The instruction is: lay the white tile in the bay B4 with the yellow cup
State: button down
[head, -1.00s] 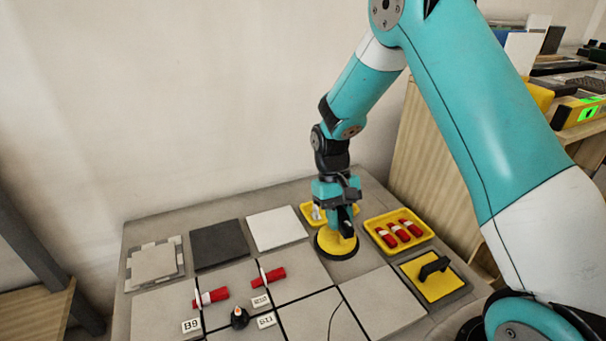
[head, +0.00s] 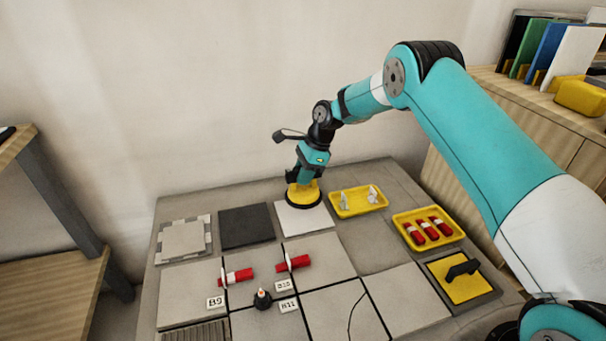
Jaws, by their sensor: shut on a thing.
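My gripper (head: 306,178) is shut on the yellow cup (head: 304,193), a round yellow piece with a dark rim, held upright. The cup is at the white tile (head: 305,222), over its back part; its rim appears to touch the tile, but I cannot be sure. The white tile lies flat near the back of the bench, to the right of a dark tile (head: 246,226). I cannot make out a label reading B4. A bare grey patch (head: 368,251) shows to the right of the laid grey tiles (head: 322,258).
Red clips (head: 294,264) and small label cards (head: 216,303) sit along the tile joints, with a small dark cone (head: 262,299). Yellow trays (head: 358,212) and (head: 428,241) stand at the back right. Wall behind.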

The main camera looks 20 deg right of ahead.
aim_at(305, 188)
jog(key=shift+f+b, duration=3.3)
jog(key=shift+b, duration=0.7)
jog(key=shift+f, duration=0.1)
jog(key=c, duration=0.9)
grip_release()
